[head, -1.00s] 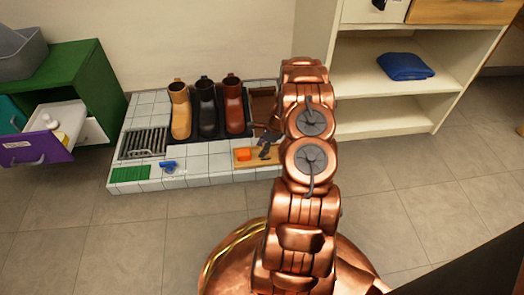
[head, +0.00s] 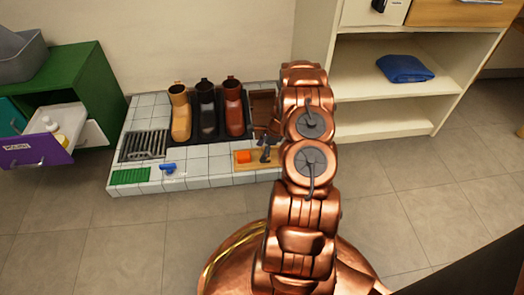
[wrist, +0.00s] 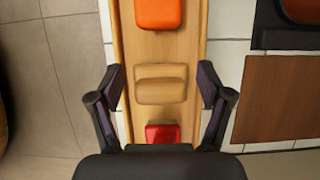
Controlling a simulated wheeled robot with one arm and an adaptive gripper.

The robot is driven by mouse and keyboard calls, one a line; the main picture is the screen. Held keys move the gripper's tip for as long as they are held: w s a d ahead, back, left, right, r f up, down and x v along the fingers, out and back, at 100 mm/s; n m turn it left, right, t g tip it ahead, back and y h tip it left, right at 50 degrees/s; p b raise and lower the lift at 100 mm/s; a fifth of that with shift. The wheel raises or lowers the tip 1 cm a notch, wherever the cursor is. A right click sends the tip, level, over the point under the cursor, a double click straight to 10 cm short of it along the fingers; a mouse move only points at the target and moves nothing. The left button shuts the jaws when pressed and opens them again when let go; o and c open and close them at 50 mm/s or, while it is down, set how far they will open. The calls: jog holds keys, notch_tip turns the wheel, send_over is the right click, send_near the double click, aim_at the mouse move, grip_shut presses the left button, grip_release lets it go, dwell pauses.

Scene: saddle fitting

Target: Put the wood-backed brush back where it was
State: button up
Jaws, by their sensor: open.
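A wood-coloured block, which looks like the wood-backed brush (wrist: 161,92), sits in the wrist view on a long wooden tray (wrist: 190,50), between an orange block (wrist: 158,12) and a red block (wrist: 162,133). Its bristles do not show. My gripper (wrist: 162,84) is open, with one finger on each side of the brush and a visible gap to each. In the head view my gripper (head: 265,150) is over the wooden tray (head: 242,165); the brush cannot be made out there. The orange block (head: 243,156) shows left of the gripper.
The tray lies on a white tiled platform (head: 205,180). Several boots (head: 207,110) stand behind it. A grate (head: 143,146), a green mat (head: 130,176) and a blue item (head: 168,168) are on the left. A cream shelf (head: 390,110) stands right of my arm.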

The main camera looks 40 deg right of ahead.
jog(key=p+v, duration=0.5)
jog(key=v, duration=0.7)
jog(key=s+a+r+n+g, duration=0.25)
jog(key=a+r+n, duration=0.95)
jog(key=a+r, duration=1.1)
jog(key=s+a+r+n+g+h, duration=0.1)
jog(key=s+a+r+n, duration=0.25)
jog(key=s+a, duration=0.3)
jog(key=s+a+r+n+g+h, duration=0.1)
jog(key=s+a+r+n+g, duration=0.15)
jog(key=s+a+n, duration=0.4)
jog(key=s+a+r+n, duration=0.1)
jog(key=s+a, duration=0.1)
jog(key=s, duration=0.4)
jog(key=s+a+r+n+h, duration=0.1)
jog(key=s+a+r+n, duration=0.1)
jog(key=s, duration=0.4)
jog(key=shift+s+a+n+h, duration=0.15)
jog(key=shift+a+n+h, duration=0.05)
jog(key=shift+n+h, duration=0.1)
jog(key=shift+r, duration=0.15)
